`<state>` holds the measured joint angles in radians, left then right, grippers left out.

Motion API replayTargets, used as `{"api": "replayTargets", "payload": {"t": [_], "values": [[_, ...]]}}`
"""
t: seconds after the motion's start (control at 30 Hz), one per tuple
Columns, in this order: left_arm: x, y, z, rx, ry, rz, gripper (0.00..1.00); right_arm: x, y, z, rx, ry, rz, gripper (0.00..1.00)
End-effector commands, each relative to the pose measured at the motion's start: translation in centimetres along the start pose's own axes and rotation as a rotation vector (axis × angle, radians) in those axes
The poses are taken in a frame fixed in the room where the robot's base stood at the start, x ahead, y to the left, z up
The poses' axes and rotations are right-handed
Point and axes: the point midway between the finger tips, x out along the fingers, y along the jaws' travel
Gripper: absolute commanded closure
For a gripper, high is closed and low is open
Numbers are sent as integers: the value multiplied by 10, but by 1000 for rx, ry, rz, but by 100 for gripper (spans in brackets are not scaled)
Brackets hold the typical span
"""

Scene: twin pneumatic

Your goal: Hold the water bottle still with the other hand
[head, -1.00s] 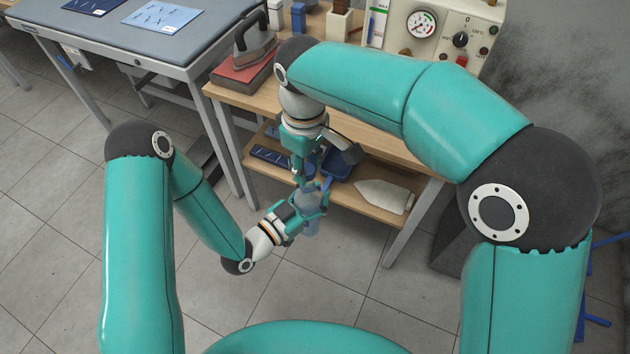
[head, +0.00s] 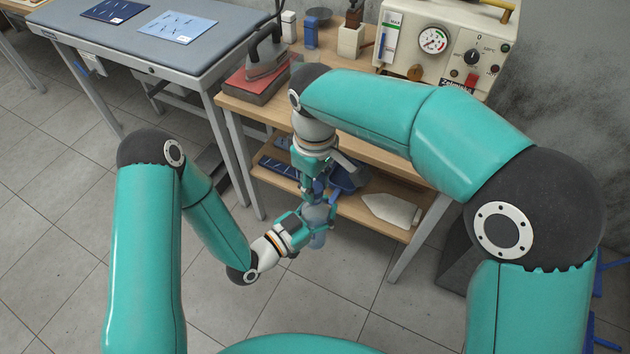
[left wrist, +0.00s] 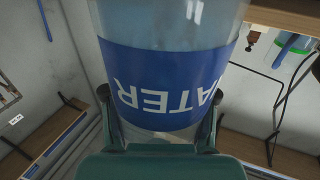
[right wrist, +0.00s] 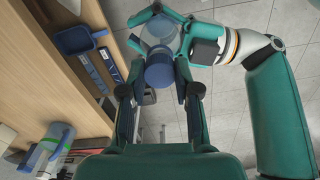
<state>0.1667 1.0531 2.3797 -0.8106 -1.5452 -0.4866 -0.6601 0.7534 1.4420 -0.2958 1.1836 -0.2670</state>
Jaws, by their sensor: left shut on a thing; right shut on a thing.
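The water bottle (head: 318,239) is clear, with a blue label. It is upright in front of the workbench, clear of the floor. My left gripper (head: 314,216) comes from the left and is shut around its body. In the left wrist view the bottle's label (left wrist: 155,88) fills the space between the fingers, its lettering upside down. My right gripper (head: 317,192) points down from above and is shut on the bottle's blue cap (right wrist: 158,74). The fingertips hide part of the cap in the head view.
The wooden workbench (head: 350,146) stands just behind, with an iron (head: 266,55) and a gauge panel (head: 440,45) on top. Its lower shelf holds a blue scoop-like thing (head: 347,176) and a pale flat plate (head: 391,210). Open tiled floor lies in front.

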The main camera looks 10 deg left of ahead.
Motion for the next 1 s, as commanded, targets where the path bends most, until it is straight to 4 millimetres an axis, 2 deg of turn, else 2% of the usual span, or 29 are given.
{"api": "replayTargets", "payload": {"t": [0.87,1.0], "values": [[0,0,0,0,1,0,100,11,0,0,0,0,0,82],[0,0,0,0,1,0,100,11,0,0,42,0,0,82]]}}
